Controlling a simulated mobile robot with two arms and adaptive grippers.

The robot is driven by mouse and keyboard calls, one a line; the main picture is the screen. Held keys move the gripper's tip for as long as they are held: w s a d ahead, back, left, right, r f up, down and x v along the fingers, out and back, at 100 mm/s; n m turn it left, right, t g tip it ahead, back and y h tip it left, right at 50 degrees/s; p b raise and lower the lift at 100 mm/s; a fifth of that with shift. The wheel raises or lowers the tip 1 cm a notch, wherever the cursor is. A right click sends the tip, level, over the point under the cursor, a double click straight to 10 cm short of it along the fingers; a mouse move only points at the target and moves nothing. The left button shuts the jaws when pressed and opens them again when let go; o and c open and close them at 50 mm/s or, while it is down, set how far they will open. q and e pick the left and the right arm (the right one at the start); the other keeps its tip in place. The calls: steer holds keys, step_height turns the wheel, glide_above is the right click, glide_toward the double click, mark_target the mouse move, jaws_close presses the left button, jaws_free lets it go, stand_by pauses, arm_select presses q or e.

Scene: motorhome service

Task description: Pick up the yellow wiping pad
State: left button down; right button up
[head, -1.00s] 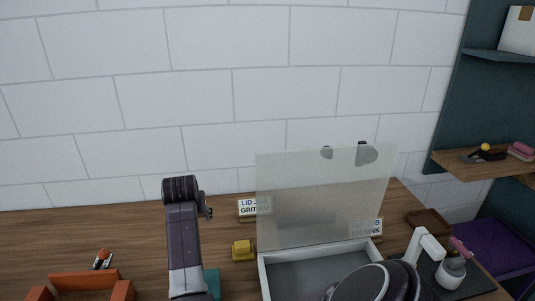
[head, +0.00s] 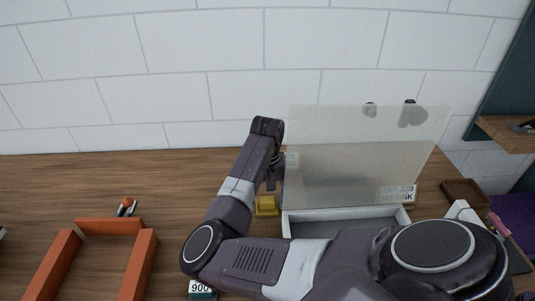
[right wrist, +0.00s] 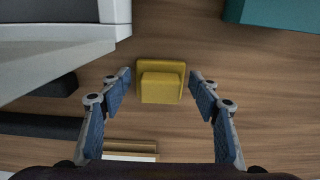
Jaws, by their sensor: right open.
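The yellow wiping pad (head: 266,206), a block with a raised grip, sits on the wooden worktop just left of the grey box. It also shows in the right wrist view (right wrist: 160,84). My right gripper (head: 271,184) is above the pad in the head view, partly hidden by its own arm. In the right wrist view its blue-padded fingers (right wrist: 160,78) are spread open, one on each side of the pad, with gaps on both sides. Nothing is held. I cannot tell the exact height of the fingertips over the pad. My left gripper is not in view.
The grey box (head: 302,216) with a raised translucent lid (head: 360,150) stands close right of the pad. An orange-red frame (head: 108,226) lies at left. A teal block marked 900 (head: 202,292) is at the front. The worktop left of my arm is mostly clear.

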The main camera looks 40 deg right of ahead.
mark_target(267, 202)
steer(key=shift+f, duration=0.25)
steer(key=c, duration=1.3)
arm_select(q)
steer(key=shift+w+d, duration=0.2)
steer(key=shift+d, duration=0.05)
arm_select(e)
steer(key=shift+r, duration=0.1)
